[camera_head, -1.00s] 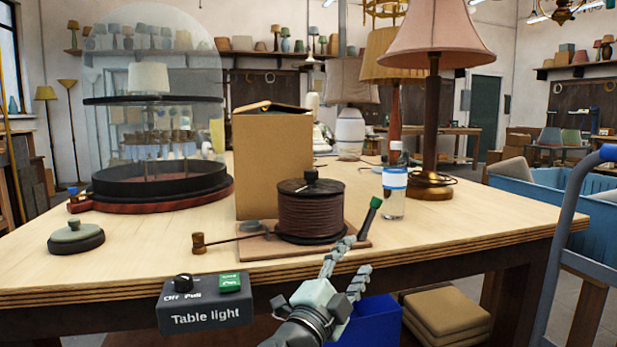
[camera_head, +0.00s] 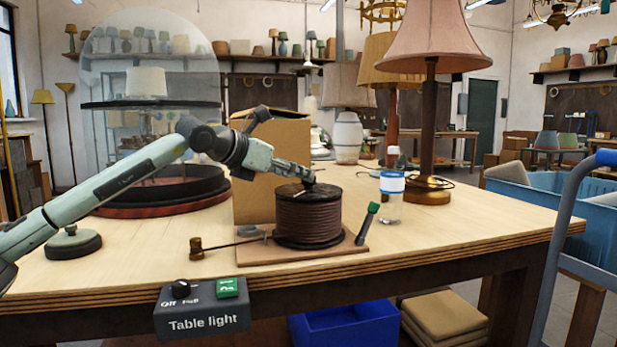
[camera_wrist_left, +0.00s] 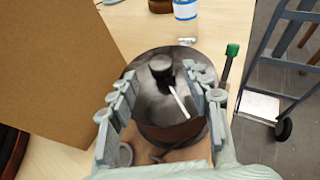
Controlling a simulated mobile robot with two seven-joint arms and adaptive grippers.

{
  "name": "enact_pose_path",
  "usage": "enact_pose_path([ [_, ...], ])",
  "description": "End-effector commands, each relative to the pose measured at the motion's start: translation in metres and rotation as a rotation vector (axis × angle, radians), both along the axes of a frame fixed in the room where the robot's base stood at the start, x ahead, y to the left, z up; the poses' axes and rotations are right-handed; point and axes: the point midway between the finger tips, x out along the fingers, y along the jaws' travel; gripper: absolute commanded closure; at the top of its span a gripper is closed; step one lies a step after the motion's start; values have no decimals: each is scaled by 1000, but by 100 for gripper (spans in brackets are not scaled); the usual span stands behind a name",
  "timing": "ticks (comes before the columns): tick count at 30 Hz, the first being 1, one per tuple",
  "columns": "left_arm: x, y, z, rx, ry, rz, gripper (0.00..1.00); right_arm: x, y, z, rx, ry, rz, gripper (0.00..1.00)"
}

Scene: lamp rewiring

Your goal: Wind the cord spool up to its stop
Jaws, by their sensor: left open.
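The cord spool (camera_head: 308,222), wound with brown cord, stands upright on a wooden base board (camera_head: 345,245). My left gripper (camera_head: 308,180) is just above the spool's top. In the wrist view its open fingers (camera_wrist_left: 163,90) straddle part of the flange, with the knob near and slightly beyond the gap between the tips. Whether they touch it I cannot tell. A green-tipped lever (camera_head: 368,222) rises at the board's right. My right gripper is out of view.
A cardboard box (camera_head: 262,205) stands close behind and left of the spool. A rod with a wooden knob (camera_head: 197,248) reaches left. A bottle (camera_head: 391,208) and a lamp (camera_head: 430,130) stand to the right. The table's front is largely clear.

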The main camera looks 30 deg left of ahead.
Motion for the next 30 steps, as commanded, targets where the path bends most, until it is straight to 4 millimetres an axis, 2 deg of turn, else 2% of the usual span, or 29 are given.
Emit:
enact_pose_path([
  [1, 9, -2, -1, -3, -1, -2, 51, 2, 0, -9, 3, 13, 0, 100],
  [9, 41, -7, -16, -3, -3, -2, 51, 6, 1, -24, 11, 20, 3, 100],
  [20, 48, -8, -20, -1, -2, -3, 51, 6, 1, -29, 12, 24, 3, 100],
  [30, 47, -8, -19, -1, -2, -3, 92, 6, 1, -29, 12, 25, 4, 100],
])
